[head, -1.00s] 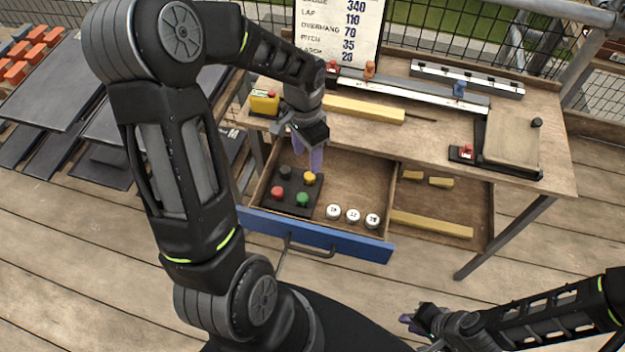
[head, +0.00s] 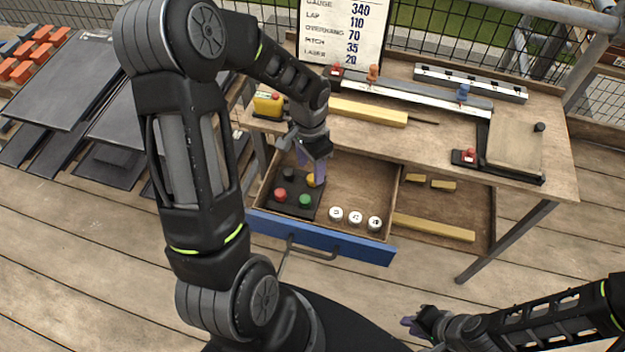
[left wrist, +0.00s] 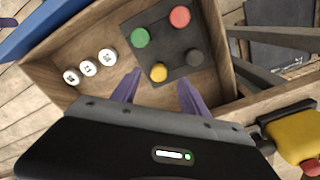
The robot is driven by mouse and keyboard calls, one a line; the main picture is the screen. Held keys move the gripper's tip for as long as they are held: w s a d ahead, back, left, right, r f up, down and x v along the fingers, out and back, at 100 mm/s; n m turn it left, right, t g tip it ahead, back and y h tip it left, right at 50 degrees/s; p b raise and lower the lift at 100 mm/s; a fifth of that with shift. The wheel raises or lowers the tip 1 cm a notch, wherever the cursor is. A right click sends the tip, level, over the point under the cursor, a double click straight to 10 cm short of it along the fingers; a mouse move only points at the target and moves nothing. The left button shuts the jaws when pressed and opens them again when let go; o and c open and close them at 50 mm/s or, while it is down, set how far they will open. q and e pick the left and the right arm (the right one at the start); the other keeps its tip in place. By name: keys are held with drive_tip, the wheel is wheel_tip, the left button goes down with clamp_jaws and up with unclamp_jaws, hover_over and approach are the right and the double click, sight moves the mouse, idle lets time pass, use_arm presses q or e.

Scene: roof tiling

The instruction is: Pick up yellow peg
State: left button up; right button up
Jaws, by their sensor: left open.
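The yellow peg (head: 311,181) stands in a black peg block (head: 291,208) in the open drawer, partly hidden behind my left gripper in the head view. In the left wrist view the yellow peg (left wrist: 158,72) shows between and just beyond the purple fingertips of my left gripper (left wrist: 157,84). My left gripper (head: 314,168) is open, pointing down over the block, with nothing held. Red (head: 280,195), green (head: 305,200) and black (head: 290,174) pegs stand in the same block. My right gripper (head: 412,324) is low at the right, away from the drawer; its jaw opening is unclear.
Three white numbered knobs (head: 355,217) stand right of the block in the drawer. The drawer's blue front (head: 345,243) and wooden walls surround them. A yellow box with a red button (head: 267,102) sits on the bench edge above the drawer, close to my left arm.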

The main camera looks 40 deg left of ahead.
sight(312, 177)
use_arm(q)
drive_tip(key=shift+d+f, duration=0.1)
drive_tip(key=shift+f, duration=1.9)
clamp_jaws()
